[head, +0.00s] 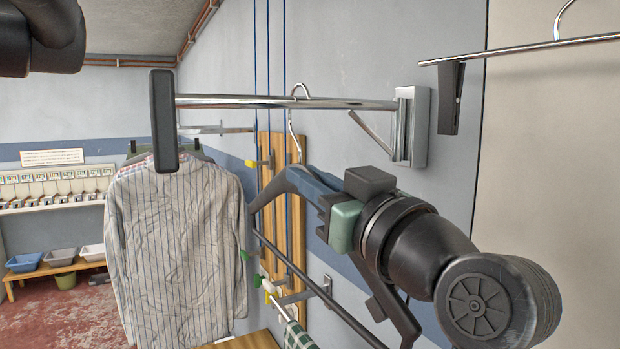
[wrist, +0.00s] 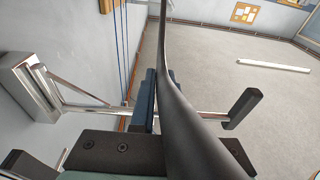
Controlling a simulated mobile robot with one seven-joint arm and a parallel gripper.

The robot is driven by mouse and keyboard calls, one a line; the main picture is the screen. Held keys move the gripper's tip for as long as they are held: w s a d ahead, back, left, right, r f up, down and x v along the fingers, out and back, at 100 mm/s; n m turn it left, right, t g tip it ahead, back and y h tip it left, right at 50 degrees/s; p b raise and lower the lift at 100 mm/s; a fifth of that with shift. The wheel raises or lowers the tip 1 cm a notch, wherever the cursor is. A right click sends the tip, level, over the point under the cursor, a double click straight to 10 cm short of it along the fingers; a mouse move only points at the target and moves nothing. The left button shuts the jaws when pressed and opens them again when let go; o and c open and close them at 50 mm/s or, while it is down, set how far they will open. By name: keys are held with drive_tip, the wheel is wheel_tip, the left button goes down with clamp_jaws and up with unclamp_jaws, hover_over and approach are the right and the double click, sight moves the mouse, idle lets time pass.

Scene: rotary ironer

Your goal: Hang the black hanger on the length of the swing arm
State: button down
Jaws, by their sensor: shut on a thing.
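The chrome swing arm (head: 250,102) runs level from its wall bracket (head: 411,125) to a black upright end piece (head: 163,120). The black hanger (head: 276,189) is below it, and its thin metal hook (head: 291,130) rises to the bar. I cannot tell whether the hook bears on the bar. My gripper (head: 318,190) is shut on the hanger near its neck. In the wrist view the hanger (wrist: 190,130) crosses the picture close up, with the swing arm (wrist: 205,120) behind it.
A striped shirt (head: 180,235) hangs left, close to the hanger's left end. A second bar (head: 520,50) with a black clip (head: 450,97) is at upper right. Open floor lies left.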

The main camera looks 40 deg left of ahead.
drive_tip(key=shift+f+b, duration=0.4)
drive_tip(key=shift+f, duration=0.05)
drive_tip(key=c, duration=0.8)
unclamp_jaws()
drive_tip(key=shift+c, duration=0.2)
